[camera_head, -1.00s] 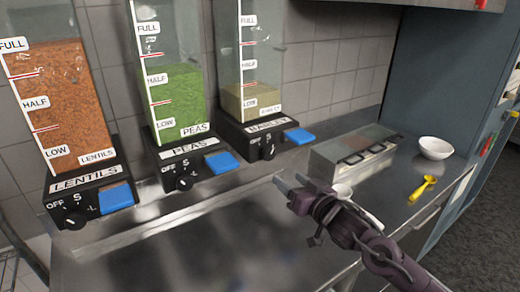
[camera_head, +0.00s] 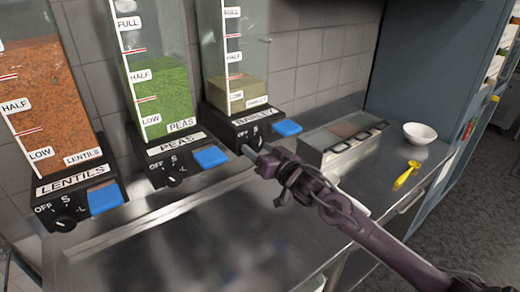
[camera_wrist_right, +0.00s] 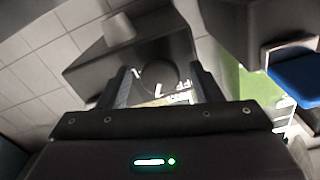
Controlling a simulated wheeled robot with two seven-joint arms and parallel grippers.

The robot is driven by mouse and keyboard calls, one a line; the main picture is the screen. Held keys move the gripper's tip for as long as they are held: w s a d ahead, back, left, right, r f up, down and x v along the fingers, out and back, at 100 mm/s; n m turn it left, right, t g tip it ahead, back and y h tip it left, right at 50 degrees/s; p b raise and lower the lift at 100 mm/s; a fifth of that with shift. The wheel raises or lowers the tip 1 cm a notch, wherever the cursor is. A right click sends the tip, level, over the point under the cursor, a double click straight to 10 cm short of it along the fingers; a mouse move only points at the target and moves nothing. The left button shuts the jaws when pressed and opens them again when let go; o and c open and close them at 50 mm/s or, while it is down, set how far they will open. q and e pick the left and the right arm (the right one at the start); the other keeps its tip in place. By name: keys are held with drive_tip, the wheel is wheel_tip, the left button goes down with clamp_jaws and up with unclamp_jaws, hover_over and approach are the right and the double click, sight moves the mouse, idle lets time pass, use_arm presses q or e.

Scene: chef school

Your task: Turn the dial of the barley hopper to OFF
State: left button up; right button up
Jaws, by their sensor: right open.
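The barley hopper (camera_head: 246,94) is the right-hand clear bin in the head view, filled to about the low mark. Its black base carries a BARLEY label, a dark dial (camera_head: 256,141) and a blue lever (camera_head: 287,128). My right gripper (camera_head: 257,151) is open just in front of this dial, partly covering it. In the right wrist view, the dark round dial (camera_wrist_right: 158,76) shows between the two open fingers, beside white lettering. I cannot tell whether the fingers touch it or which mark it points to. My left gripper is not in view.
The peas hopper (camera_head: 157,89) and lentils hopper (camera_head: 46,98) stand to the left with similar dials and blue levers. A metal container with compartments (camera_head: 311,154), a white bowl (camera_head: 420,133) and a yellow scoop (camera_head: 407,174) are on the counter to the right.

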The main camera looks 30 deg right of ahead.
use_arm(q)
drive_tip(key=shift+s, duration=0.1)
use_arm(e)
drive_tip(key=shift+c, duration=0.9)
drive_tip(key=c, duration=0.8)
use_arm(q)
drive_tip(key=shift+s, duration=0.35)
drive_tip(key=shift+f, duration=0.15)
use_arm(e)
drive_tip(key=shift+n, duration=0.4)
drive_tip(key=n+b, duration=0.1)
drive_tip(key=n, duration=0.2)
drive_tip(key=shift+f, duration=0.1)
drive_tip(key=n, duration=0.2)
drive_tip(key=shift+d+n+b, duration=0.1)
drive_tip(key=shift+n+b, duration=0.2)
drive_tip(key=shift+b, duration=0.1)
use_arm(q)
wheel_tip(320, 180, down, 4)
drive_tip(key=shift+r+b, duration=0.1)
drive_tip(key=shift+b, duration=1.05)
use_arm(e)
drive_tip(key=n, duration=0.5)
drive_tip(key=shift+w, duration=0.1)
drive_tip(key=shift+n, duration=0.4)
